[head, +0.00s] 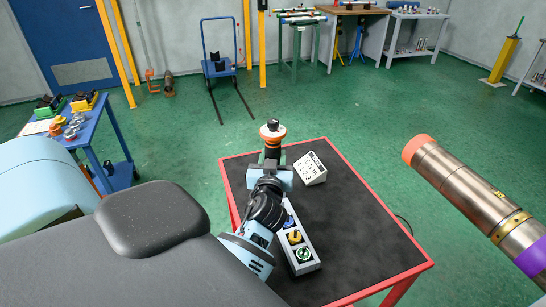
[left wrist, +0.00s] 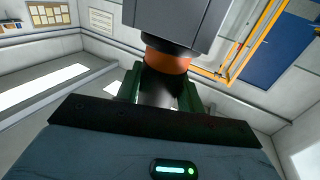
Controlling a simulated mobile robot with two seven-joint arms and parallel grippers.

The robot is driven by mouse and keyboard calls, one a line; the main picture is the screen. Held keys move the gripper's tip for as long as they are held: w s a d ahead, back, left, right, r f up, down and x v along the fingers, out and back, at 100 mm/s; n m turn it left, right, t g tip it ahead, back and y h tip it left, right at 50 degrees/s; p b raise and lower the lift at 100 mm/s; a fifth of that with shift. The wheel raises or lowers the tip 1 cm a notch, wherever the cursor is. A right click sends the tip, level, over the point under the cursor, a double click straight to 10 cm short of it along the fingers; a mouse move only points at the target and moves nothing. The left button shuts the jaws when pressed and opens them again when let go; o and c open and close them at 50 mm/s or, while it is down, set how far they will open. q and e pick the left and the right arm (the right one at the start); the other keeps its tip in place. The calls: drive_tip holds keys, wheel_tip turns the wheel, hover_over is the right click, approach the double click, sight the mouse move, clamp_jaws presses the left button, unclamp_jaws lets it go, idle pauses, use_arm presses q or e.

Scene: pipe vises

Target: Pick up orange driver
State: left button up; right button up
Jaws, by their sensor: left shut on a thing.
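The orange driver (head: 272,132) has an orange band and a pale, dark-tipped end in the head view. It stands roughly upright in my left gripper (head: 273,158), over the far left part of the red-edged table (head: 350,215). In the left wrist view, the green-sided fingers of my left gripper (left wrist: 160,95) are shut around the dark part of the driver, just below its orange band (left wrist: 166,60). A wide grey body (left wrist: 178,20) is beyond the band. Whether the driver touches the table is hidden. My right gripper is not in view.
A white block with dark marks (head: 311,168) stands on the table right of the gripper. A box with coloured knobs (head: 299,247) lies beside my left arm. A pipe-like metal cylinder (head: 460,190) enters from the right. The table's right half is clear.

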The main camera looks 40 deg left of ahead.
use_arm(q)
drive_tip(key=shift+r, duration=0.15)
drive_tip(key=shift+c, duration=1)
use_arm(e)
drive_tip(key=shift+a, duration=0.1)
